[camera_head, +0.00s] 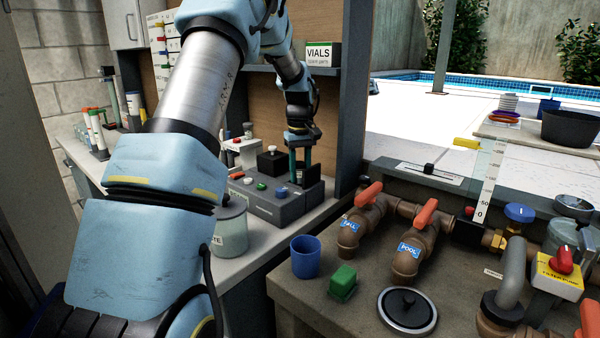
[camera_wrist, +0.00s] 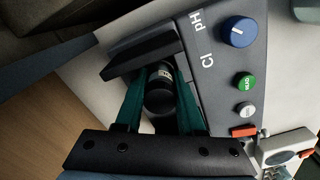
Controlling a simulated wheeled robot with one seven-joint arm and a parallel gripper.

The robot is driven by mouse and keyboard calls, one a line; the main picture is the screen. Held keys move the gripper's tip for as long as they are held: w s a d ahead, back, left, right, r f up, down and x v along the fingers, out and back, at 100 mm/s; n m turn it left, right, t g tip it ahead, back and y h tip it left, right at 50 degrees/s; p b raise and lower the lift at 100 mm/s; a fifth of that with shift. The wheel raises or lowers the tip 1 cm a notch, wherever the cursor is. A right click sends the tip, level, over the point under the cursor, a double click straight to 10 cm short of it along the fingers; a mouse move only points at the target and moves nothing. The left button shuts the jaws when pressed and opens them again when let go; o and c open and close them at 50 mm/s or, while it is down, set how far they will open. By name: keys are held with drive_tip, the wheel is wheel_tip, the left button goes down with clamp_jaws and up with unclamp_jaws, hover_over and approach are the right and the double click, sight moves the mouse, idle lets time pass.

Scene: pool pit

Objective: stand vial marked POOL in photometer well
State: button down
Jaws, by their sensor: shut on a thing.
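The photometer (camera_head: 270,204) is a dark grey box on the counter, with coloured buttons and a blue knob. Its panel (camera_wrist: 222,75) shows in the wrist view with the letters pH and Cl. My gripper (camera_head: 299,172) is over the right end of the photometer, fingers pointing down. In the wrist view my gripper (camera_wrist: 160,100) is shut on a dark-capped vial (camera_wrist: 160,92) between its teal fingers, beside a raised dark lid or wall of the photometer.
A jar (camera_head: 230,228) stands in front of the photometer. A blue cup (camera_head: 305,257) and green block (camera_head: 343,283) are on the lower bench near pipes with orange-handled valves (camera_head: 425,212). A shelf with a VIALS box (camera_head: 322,54) hangs above.

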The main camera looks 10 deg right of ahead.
drive_tip(key=shift+s+f, duration=0.15)
drive_tip(key=shift+f, duration=0.45)
drive_tip(key=shift+c, duration=2.2)
unclamp_jaws()
drive_tip(key=shift+a, duration=0.25)
drive_tip(key=shift+r+p, duration=0.65)
drive_tip(key=shift+r, duration=0.15)
drive_tip(key=shift+w+d+r+p, duration=0.1)
drive_tip(key=shift+d+r+p, duration=0.05)
drive_tip(key=shift+r+p, duration=1.15)
drive_tip(key=shift+w+d+r+p, duration=0.1)
drive_tip(key=shift+r+p, duration=0.75)
drive_tip(key=shift+r, duration=0.8)
